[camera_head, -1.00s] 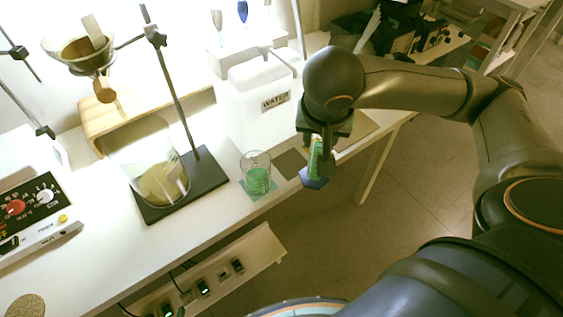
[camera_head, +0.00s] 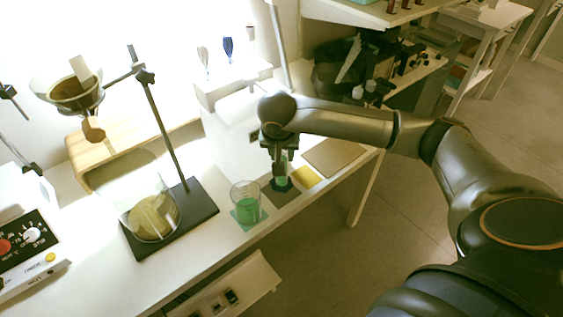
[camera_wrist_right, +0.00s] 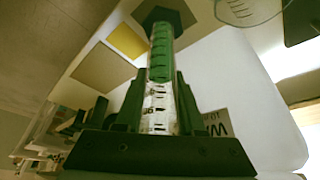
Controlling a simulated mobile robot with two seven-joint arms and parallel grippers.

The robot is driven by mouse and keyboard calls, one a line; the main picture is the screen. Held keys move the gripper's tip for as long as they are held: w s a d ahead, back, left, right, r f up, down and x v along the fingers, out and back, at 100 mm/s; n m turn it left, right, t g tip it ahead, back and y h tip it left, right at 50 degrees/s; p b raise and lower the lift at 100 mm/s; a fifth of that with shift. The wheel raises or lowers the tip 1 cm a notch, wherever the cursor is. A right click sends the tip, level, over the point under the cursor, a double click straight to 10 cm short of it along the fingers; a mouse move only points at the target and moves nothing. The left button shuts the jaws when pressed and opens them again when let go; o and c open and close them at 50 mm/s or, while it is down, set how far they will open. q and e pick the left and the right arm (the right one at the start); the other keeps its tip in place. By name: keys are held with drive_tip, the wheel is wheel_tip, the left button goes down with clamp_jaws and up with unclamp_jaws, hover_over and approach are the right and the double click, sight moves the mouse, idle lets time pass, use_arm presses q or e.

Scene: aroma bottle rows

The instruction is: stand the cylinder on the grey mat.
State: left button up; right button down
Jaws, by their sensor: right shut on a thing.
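The cylinder (camera_head: 283,181) is a clear graduated tube with green liquid and a dark base, seen along its length in the right wrist view (camera_wrist_right: 161,55). My right gripper (camera_head: 280,165) is shut around the tube and holds it roughly upright. My left gripper is not in view.
A beaker of green liquid (camera_head: 246,208) stands on a green mat just left of the grey mat. A yellow mat (camera_head: 306,177) and a tan board (camera_head: 333,157) lie to the right. A white water container stands behind. The bench's front edge is close.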

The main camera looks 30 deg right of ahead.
drive_tip(key=shift+w+f, duration=0.15)
drive_tip(key=shift+f, duration=1.55)
drive_tip(key=shift+f, duration=0.15)
drive_tip(key=c, duration=0.5)
unclamp_jaws()
drive_tip(key=shift+r+p, duration=0.25)
drive_tip(key=shift+p, duration=0.05)
drive_tip(key=v, duration=1.1)
drive_tip(key=shift+r, duration=0.35)
